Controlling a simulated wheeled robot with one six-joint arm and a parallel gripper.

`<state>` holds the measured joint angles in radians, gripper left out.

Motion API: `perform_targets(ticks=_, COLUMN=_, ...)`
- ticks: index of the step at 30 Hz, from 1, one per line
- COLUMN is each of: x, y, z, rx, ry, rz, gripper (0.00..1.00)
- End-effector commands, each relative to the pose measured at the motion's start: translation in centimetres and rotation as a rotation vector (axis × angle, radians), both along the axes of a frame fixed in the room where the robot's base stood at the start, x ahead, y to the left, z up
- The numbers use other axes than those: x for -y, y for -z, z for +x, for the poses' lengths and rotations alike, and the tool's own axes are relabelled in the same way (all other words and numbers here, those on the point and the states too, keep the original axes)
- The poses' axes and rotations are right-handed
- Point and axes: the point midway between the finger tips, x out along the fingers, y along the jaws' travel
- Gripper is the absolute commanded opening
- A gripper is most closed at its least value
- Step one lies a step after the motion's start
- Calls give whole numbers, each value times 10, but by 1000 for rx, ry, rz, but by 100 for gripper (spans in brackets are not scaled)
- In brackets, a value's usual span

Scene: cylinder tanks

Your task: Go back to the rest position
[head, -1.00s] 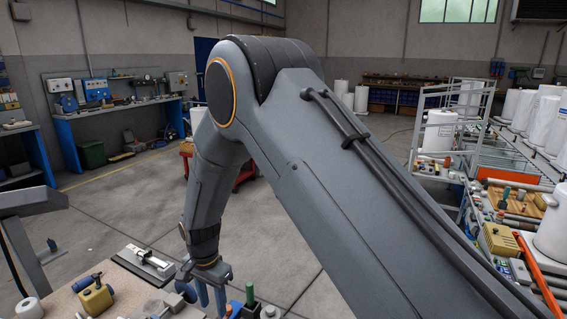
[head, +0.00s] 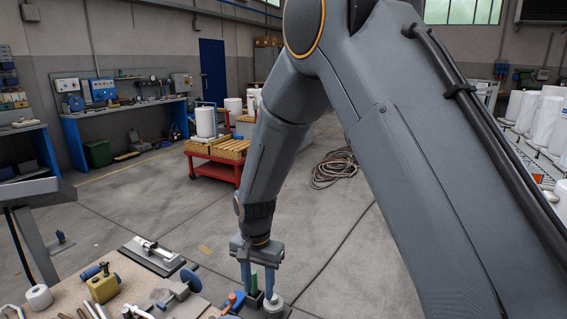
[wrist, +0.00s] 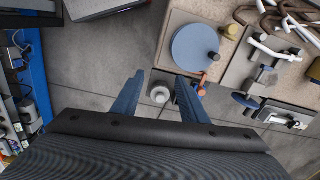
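My gripper (head: 258,276) hangs pointing down at the lower middle of the head view, beside the right end of a cluttered workbench (head: 68,302). In the wrist view its two blue fingers (wrist: 158,97) are spread apart. No object is clamped between them. A round grey knob-like thing (wrist: 159,94) shows in the gap, seemingly below the fingertips. An orange-tipped tool (wrist: 203,84) lies close by the right finger; I cannot tell whether they touch. My raised arm hides much of the right side.
A coiled hose (head: 335,168) lies on the floor. The middle floor is open.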

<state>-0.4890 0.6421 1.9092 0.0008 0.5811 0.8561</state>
Motion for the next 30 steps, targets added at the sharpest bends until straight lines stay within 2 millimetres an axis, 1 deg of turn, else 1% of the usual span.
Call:
perform_targets(ticks=1, x=18, y=-3, z=0, rx=3, ry=-10, rz=1, gripper=40)
perform_targets(ticks=2, x=30, y=-6, z=-2, rx=5, ry=-22, rz=1, gripper=40)
perform_targets(ticks=4, x=60, y=-13, z=-8, rx=9, ry=-54, rz=2, gripper=40)
perform_targets(ticks=5, x=75, y=-16, z=-11, rx=10, ry=-70, rz=2, gripper=40)
perform_targets(ticks=6, x=95, y=-20, z=-17, rx=14, ry=-93, rz=3, gripper=40)
perform_targets(ticks=8, x=124, y=-24, z=-29, rx=17, ry=-129, rz=1, gripper=40)
perform_targets(ticks=9, x=142, y=-26, z=-39, rx=18, ry=-152, rz=1, gripper=40)
perform_targets(ticks=11, x=168, y=-29, z=-54, rx=21, ry=-187, rz=-1, gripper=40)
perform_targets(ticks=12, x=184, y=-29, z=-66, rx=23, ry=-211, rz=-2, gripper=40)
perform_targets(ticks=15, x=217, y=-29, z=-94, rx=29, ry=-266, rz=-5, gripper=40)
perform_targets(ticks=18, x=240, y=-27, z=-120, rx=32, ry=-311, rz=-8, gripper=40)
perform_targets(ticks=21, x=254, y=-25, z=-138, rx=33, ry=-344, rz=-10, gripper=40)
perform_targets(ticks=22, x=255, y=-24, z=-142, rx=34, ry=-351, rz=-11, gripper=40)
perform_targets(ticks=25, x=259, y=-23, z=-150, rx=34, ry=-366, rz=-12, gripper=40)
perform_targets(ticks=30, x=260, y=-24, z=-151, rx=34, ry=-371, rz=-12, gripper=40)
